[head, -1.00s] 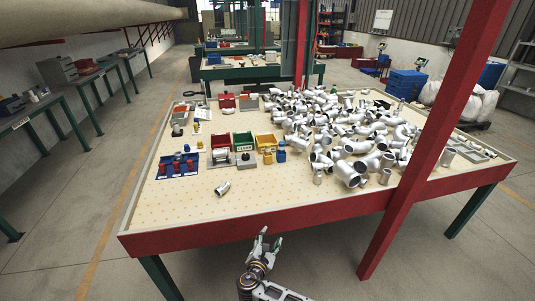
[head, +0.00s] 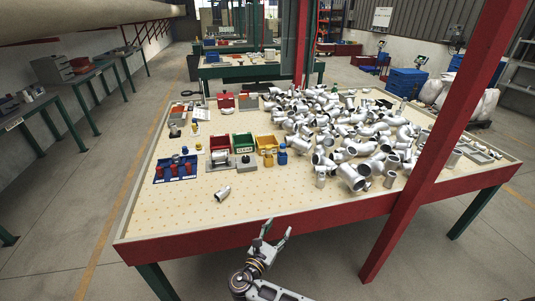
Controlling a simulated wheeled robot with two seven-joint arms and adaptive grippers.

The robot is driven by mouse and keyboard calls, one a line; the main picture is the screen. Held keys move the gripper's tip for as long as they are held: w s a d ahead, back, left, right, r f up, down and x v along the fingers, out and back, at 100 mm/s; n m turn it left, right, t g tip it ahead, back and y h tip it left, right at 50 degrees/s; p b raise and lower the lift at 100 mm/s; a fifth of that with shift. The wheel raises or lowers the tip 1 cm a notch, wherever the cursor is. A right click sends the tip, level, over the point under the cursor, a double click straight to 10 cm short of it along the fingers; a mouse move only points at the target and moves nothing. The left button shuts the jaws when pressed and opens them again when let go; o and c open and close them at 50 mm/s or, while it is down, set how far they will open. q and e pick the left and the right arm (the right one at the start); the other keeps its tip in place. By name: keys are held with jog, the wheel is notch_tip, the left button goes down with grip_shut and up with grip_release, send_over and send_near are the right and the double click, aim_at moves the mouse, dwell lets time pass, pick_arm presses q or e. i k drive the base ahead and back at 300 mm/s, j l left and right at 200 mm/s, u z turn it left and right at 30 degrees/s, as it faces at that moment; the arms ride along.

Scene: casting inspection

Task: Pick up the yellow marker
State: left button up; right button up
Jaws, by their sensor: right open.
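Two small yellow objects stand on the table and could be the yellow marker; they are too small to tell apart surely. One yellow piece (head: 268,159) is in front of the yellow bin, beside a blue piece (head: 282,157). Another small yellow piece (head: 198,146) is farther left, by the blue tray. My right gripper (head: 277,229) is open and empty at the table's front edge, well short of both. My left gripper is out of view.
The perforated table (head: 225,220) has a red front rim. Many silver pipe castings (head: 350,140) fill its right half. A lone casting (head: 222,193) lies nearer the front. Red, green and yellow bins (head: 265,142) and a blue tray (head: 176,179) stand left of centre. A red post (head: 430,150) rises at the right.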

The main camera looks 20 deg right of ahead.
aim_at(269, 148)
jog(key=i, duration=1.35)
